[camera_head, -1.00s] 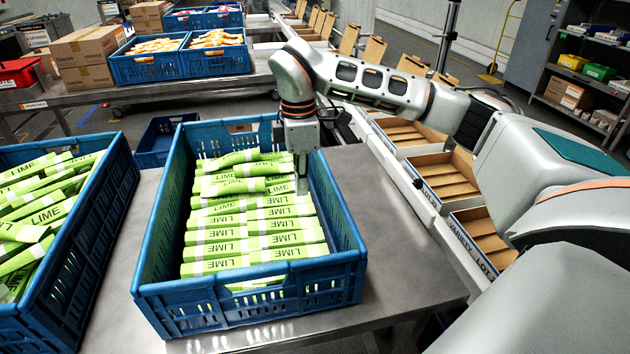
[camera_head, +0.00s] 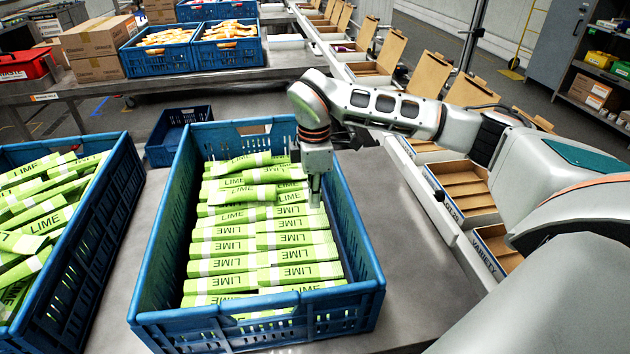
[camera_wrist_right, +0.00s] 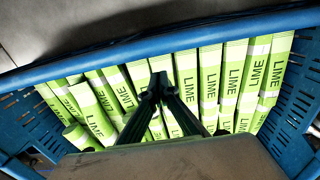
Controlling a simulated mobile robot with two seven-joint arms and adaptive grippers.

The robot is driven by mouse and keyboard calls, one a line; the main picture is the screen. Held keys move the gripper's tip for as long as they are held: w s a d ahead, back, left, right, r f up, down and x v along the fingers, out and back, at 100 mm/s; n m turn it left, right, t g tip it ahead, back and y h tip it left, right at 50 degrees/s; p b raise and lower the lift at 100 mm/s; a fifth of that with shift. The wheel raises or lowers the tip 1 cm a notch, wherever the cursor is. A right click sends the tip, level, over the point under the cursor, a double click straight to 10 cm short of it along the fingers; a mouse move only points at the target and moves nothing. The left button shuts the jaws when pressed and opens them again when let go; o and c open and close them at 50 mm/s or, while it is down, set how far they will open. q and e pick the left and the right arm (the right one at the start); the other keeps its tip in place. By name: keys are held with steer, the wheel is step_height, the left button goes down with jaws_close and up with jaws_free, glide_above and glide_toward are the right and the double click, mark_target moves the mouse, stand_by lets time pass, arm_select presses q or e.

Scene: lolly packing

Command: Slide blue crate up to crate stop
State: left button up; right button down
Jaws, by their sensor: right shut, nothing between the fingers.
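The blue crate (camera_head: 360,302) stands on the metal table in the middle of the head view, filled with rows of green LIME packs (camera_head: 265,240). Its rim also crosses the top of the right wrist view (camera_wrist_right: 140,55). My right gripper (camera_head: 315,200) points down inside the crate, near its right wall, above the ends of the packs. In the wrist view its fingers (camera_wrist_right: 160,88) are together with nothing between them. I cannot tell whether they touch the packs or the wall. My left gripper is out of view. I cannot make out the crate stop.
Another blue crate of LIME packs (camera_head: 85,255) stands to the left, with a gap between. Bare table (camera_head: 405,265) lies right of the middle crate. Open cartons (camera_head: 465,190) line a conveyor further right. A small blue crate (camera_head: 165,150) is behind. Blue crates and boxes sit on the back table.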

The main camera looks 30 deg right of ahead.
mark_target(331, 215)
steer(key=f, duration=0.2)
steer(key=shift+d+f, duration=0.3)
steer(key=shift+f, duration=0.05)
steer(key=shift+s+d+p, duration=0.3)
steer(key=shift+d, duration=0.25)
steer(key=shift+s+d+p, duration=0.25)
steer(key=shift+d+p, duration=0.05)
steer(key=shift+d, duration=0.2)
steer(key=shift+s+d+r, duration=0.1)
steer(key=shift+s+d, duration=0.05)
steer(key=shift+d, duration=0.15)
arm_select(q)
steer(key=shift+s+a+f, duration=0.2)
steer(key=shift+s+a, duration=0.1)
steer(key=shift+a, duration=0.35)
arm_select(e)
steer(key=shift+d, duration=0.2)
steer(key=shift+s, duration=0.1)
